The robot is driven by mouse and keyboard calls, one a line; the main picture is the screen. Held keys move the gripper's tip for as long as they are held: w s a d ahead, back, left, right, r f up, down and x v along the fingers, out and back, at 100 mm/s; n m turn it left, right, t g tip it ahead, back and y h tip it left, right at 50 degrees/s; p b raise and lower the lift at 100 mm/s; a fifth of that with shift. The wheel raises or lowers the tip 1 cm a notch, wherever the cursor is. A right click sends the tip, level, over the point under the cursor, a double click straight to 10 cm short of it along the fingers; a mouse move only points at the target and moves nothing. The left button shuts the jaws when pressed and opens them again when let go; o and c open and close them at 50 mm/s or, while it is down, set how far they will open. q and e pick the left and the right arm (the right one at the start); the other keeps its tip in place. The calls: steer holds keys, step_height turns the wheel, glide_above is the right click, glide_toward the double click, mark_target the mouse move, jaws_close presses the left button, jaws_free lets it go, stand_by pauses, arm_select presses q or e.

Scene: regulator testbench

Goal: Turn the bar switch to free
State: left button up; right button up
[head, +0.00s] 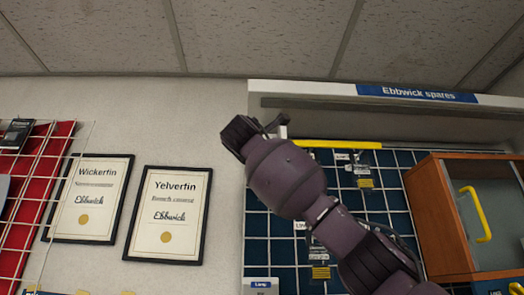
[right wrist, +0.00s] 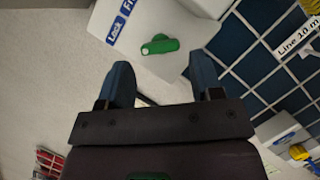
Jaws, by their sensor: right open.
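The bar switch (right wrist: 160,45) is a green bar with a round hub, on the face of a white box (right wrist: 165,66) in the right wrist view. A blue label strip (right wrist: 121,20) on the box reads "Lock" and, partly cut off, "Fr". The bar lies roughly crosswise in that picture. My right gripper (right wrist: 160,68) is open, with its two blue fingers on either side of the switch in the picture and nothing between them. I cannot tell how far it stands from the switch. In the head view, my right arm reaches up from the lower right; the switch does not show there.
A blue tiled grid panel (head: 270,235) bears hanging tags and a yellow bar (head: 335,144). A wooden cabinet (head: 440,225) with a yellow handle (head: 477,214) stands at right. A box labelled "Lamp" (head: 261,286) is low down. Framed certificates (head: 168,213) hang at left.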

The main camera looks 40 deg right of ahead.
steer(key=p+x, duration=0.1)
steer(key=x, duration=0.3)
steer(key=shift+w, duration=0.1)
steer(key=c, duration=0.6)
